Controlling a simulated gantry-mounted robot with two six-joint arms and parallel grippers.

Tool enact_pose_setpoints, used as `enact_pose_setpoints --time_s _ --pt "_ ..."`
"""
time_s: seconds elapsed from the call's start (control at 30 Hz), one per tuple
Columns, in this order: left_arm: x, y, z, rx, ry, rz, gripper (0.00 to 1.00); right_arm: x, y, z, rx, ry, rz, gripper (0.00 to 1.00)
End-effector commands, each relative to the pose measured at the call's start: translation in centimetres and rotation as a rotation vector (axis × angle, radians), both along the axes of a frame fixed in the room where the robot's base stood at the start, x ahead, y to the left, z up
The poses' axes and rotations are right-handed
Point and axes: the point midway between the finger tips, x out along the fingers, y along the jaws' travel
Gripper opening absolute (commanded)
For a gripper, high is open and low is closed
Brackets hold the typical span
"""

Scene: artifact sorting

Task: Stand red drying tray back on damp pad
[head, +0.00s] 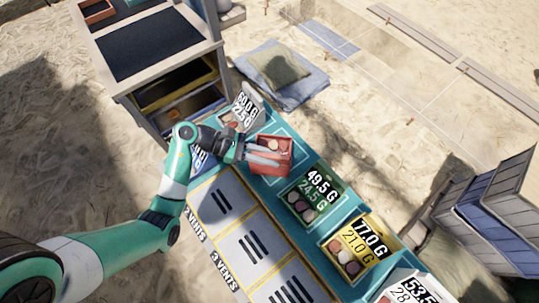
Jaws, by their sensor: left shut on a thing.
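The red drying tray (284,166) is a small open box at the upper end of the teal-edged table, with a small pale round piece (272,144) in it. My left gripper (264,155) reaches it from the left and is shut on it; its fingers hide part of the tray's near side. I cannot tell whether the tray touches the table. A dark flat pad (148,45) lies on the cabinet top at the upper left; it may be the damp pad. My right gripper is not in view.
Weight-labelled trays (315,200) with round pieces run along the table, beside panels marked with vents (250,250). Another reddish tray (97,10) stands on the cabinet. A cushion (279,70) on blue cloth lies on the sand.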

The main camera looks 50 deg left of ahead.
Motion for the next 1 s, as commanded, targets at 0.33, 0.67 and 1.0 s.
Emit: enact_pose_setpoints --time_s 0.33,0.67,1.0 --pt "0.0 0.0 -0.1 0.0 -0.002 0.001 0.0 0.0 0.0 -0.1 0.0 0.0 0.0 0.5" --pt "0.0 0.0 -0.8 0.0 -0.002 0.001 0.0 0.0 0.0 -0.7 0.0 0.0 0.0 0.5" --pt "0.0 0.0 -1.1 0.0 -0.002 0.001 0.41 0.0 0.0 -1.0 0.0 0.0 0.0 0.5"
